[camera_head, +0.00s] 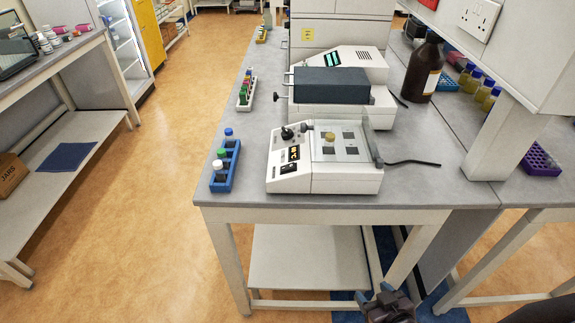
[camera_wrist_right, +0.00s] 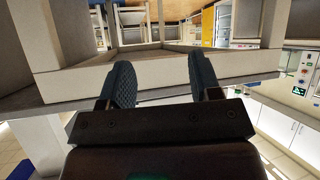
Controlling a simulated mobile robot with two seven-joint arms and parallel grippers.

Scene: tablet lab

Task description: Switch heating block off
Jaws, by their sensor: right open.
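The heating block (camera_head: 322,157) is a low white device at the front of the grey bench in the head view. Its left panel has dark knobs, a small lit display (camera_head: 293,153) and a dark switch (camera_head: 288,168) low at the front. A clear lid with a yellowish knob lies over its top. My right gripper (camera_head: 386,297) is at the bottom of the head view, below and in front of the bench edge, well apart from the block. In the right wrist view its two fingers (camera_wrist_right: 158,85) stand apart with nothing between them. My left gripper is not in view.
A blue tube rack (camera_head: 225,166) stands left of the block. A white machine with a dark cover (camera_head: 332,84) stands behind it. A black cable (camera_head: 412,162) runs right. A brown bottle (camera_head: 424,68) and a white post (camera_head: 500,140) stand at right. The bench front edge (camera_head: 330,215) lies between gripper and block.

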